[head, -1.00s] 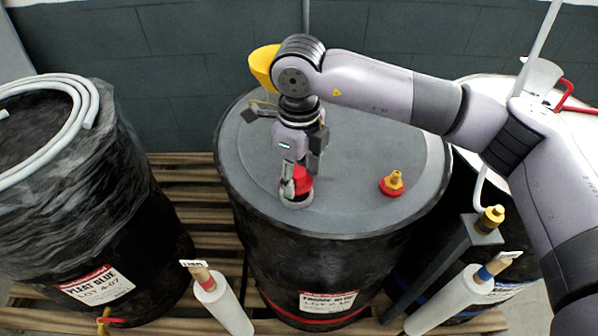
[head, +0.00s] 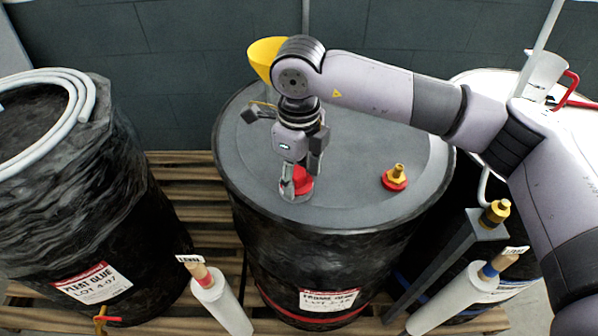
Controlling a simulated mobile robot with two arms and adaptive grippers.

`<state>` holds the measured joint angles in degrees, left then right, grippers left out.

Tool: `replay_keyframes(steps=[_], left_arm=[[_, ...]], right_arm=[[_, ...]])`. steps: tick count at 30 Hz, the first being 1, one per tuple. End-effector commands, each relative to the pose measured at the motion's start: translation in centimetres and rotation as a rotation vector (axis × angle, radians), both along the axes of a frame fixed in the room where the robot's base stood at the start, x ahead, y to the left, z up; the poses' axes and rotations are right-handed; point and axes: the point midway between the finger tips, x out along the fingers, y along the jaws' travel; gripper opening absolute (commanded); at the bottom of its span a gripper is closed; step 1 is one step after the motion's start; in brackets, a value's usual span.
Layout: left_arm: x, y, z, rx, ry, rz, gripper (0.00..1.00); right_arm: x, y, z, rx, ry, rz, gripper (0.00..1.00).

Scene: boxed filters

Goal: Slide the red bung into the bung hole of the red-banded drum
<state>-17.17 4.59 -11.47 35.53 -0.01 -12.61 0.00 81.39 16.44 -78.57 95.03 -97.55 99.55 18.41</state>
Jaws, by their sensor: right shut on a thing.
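The red-banded drum (head: 322,265) stands in the middle, dark-wrapped, with a grey lid and a red band near its base. My right gripper (head: 296,188) points down at the front left of the lid. It is shut on the red bung (head: 303,180), which sits low at a pale ring on the lid. The fingers partly hide the bung and the hole, so I cannot tell how deep the bung is. A second red fitting with a brass top (head: 396,177) sits on the lid to the right. My left gripper is not in view.
A wrapped drum with a coiled hose (head: 50,140) stands at left. Another drum stands at right, with a jug (head: 542,75) on top. A yellow funnel (head: 266,56) is behind my wrist. White rolls (head: 222,305) stand in front. Wooden pallet slats (head: 190,190) lie below.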

Motion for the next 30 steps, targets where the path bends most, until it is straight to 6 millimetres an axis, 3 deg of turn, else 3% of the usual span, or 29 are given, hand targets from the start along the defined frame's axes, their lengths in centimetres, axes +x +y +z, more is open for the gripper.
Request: replay_keyframes(steps=[6, 7, 17, 26, 30], left_arm=[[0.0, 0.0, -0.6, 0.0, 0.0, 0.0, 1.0], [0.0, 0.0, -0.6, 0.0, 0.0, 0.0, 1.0], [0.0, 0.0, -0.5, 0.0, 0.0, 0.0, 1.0], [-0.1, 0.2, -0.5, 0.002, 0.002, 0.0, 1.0], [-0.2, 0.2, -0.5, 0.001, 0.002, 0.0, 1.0]], right_arm=[[0.0, 0.0, -0.7, 0.0, 0.0, 0.0, 0.24], [0.0, 0.0, -0.6, 0.0, 0.0, 0.0, 0.52], [0.0, 0.0, -0.5, 0.0, 0.0, 0.0, 0.73], [0.0, 0.0, -0.5, 0.0, 0.0, 0.0, 0.74], [0.1, 0.0, 0.4, 0.001, -0.002, -0.001, 0.74]])
